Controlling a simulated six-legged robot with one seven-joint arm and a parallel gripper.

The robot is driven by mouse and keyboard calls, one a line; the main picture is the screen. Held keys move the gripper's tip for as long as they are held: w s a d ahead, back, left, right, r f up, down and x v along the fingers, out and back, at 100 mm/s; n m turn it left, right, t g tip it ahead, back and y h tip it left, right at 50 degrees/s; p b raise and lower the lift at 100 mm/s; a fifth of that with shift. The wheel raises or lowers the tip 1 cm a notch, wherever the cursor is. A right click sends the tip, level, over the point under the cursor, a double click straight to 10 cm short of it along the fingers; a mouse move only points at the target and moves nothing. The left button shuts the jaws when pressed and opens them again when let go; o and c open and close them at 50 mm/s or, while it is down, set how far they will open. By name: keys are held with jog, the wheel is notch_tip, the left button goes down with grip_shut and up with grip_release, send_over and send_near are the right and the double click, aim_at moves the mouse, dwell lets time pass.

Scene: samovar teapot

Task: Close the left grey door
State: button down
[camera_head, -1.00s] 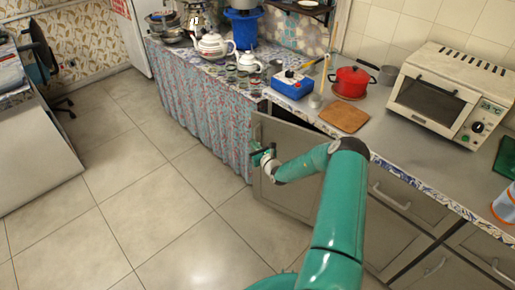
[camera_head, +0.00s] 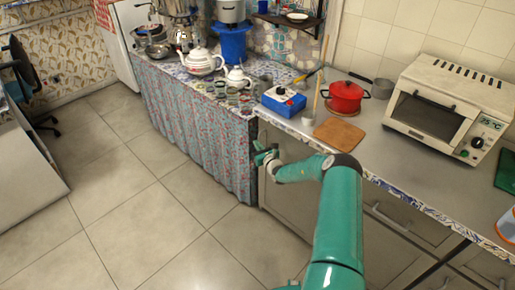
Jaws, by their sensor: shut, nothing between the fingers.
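The left grey door (camera_head: 285,205) is under the left end of the grey counter, right of the floral curtain. It looks flush or nearly flush with the cabinet front; no dark gap shows along its top. My gripper (camera_head: 262,155) is shut and empty, at the door's upper left part near its edge. My arm and wrist hide the door's right part and its handle. I cannot tell whether the fingers touch the door.
Other grey drawers and doors (camera_head: 398,225) are to the right. On the counter are a cutting board (camera_head: 339,135), a red pot (camera_head: 345,95), a blue box (camera_head: 284,101) and a toaster oven (camera_head: 450,105). A curtained table (camera_head: 195,130) stands at left. The tiled floor (camera_head: 150,225) is clear.

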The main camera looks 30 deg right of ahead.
jog(key=shift+w+d+m+h, duration=0.35)
jog(key=shift+d+h, duration=0.15)
jog(key=shift+d, duration=0.2)
jog(key=shift+d, duration=0.1)
